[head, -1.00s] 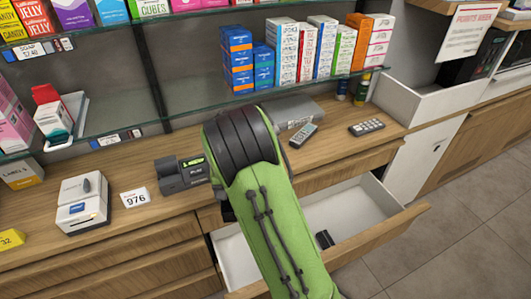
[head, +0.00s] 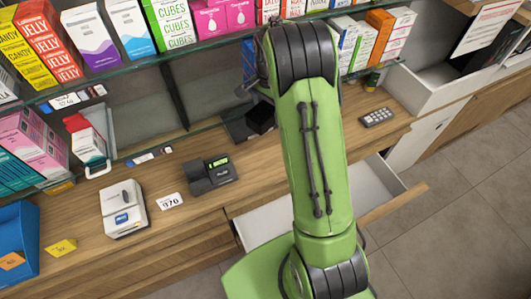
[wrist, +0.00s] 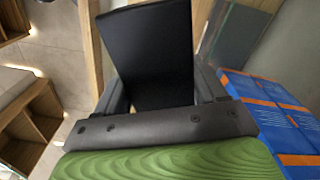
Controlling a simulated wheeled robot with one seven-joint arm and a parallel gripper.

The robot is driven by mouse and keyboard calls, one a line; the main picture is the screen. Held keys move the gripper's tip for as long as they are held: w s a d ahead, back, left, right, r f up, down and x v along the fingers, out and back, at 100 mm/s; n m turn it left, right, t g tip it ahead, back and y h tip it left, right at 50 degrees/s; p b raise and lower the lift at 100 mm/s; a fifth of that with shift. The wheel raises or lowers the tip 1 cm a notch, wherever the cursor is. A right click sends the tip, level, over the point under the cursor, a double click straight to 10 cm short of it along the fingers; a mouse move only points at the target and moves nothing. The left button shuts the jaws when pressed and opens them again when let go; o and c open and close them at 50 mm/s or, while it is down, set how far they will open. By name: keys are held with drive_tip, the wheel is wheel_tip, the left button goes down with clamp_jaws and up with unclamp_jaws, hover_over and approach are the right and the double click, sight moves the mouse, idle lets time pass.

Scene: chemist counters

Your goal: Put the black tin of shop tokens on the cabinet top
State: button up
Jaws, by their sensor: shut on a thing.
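The black tin (wrist: 150,45) fills the upper middle of the wrist view as a dark block between the fingers of my gripper (wrist: 160,88), which is shut on it. In the head view a black box shape, the tin (head: 260,118), shows left of my green arm, in front of the shelf and above the counter. I cannot tell how far it is from the counter surface. The wooden cabinet top (head: 255,165) runs along the wall. The open white drawer (head: 268,220) below it is partly hidden by my arm.
A card terminal (head: 210,174), a white label printer (head: 123,209) and a price card (head: 171,201) stand on the wooden top. A calculator (head: 376,117) lies at the right. A glass shelf with boxes hangs above. Blue boxes (wrist: 275,110) are close to my gripper in the wrist view.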

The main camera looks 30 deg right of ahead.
drive_tip(key=b, duration=0.3)
hover_over(268, 162)
wheel_tip(268, 162, down, 21)
drive_tip(key=shift+w+r, duration=0.1)
drive_tip(key=shift+w, duration=0.05)
wheel_tip(268, 162, down, 4)
drive_tip(key=shift+f+b, duration=0.25)
drive_tip(key=shift+b, duration=1)
drive_tip(key=shift+r, duration=0.25)
drive_tip(key=shift+c, duration=0.7)
drive_tip(key=shift+f, duration=0.25)
drive_tip(key=o, duration=1.5)
drive_tip(key=shift+r, duration=0.1)
drive_tip(key=shift+o, duration=0.3)
drive_tip(key=shift+r, duration=0.1)
wheel_tip(268, 162, up, 8)
drive_tip(key=p, duration=0.4)
